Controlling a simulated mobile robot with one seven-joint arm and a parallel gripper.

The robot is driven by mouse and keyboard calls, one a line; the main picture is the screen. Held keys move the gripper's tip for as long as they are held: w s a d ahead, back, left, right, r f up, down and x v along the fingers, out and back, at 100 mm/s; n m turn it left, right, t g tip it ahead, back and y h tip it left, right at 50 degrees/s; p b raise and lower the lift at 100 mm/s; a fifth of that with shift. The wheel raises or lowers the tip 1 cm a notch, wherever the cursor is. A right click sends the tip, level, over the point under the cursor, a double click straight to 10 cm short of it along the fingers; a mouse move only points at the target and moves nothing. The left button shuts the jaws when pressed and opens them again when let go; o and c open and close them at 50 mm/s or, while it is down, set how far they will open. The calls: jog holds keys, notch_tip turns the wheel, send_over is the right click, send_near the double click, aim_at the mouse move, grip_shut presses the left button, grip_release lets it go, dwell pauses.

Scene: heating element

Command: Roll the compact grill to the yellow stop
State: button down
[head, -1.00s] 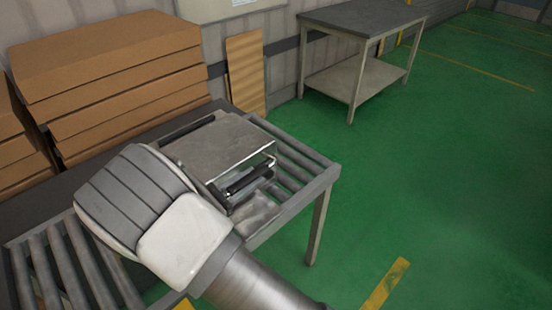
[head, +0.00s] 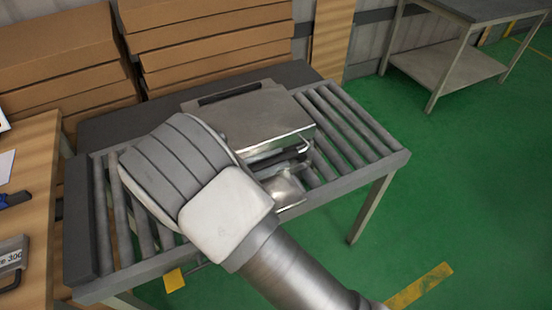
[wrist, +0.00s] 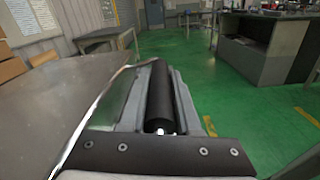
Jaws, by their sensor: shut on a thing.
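The compact grill (head: 255,118) is a silver box with a flat lid, resting on a roller conveyor (head: 375,150). A dark bar handle (head: 287,158) runs along its near side. In the wrist view the grill's lid (wrist: 60,105) fills the left, and the dark handle (wrist: 160,95) lies between the fingers. My gripper (wrist: 158,100) is shut on this handle. In the head view my wrist and forearm cover the grill's near left corner and the rollers in front.
Stacked cardboard boxes (head: 210,45) stand behind the conveyor. A wooden bench (head: 35,180) with tools is at the far left. A grey table (head: 455,60) stands at the back right. The green floor to the right is open, with a yellow floor strip (head: 418,288).

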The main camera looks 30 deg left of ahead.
jog(key=c, duration=0.6)
grip_release()
jog(key=v, duration=1.7)
jog(key=shift+s+a, duration=0.15)
jog(key=shift+s, duration=0.05)
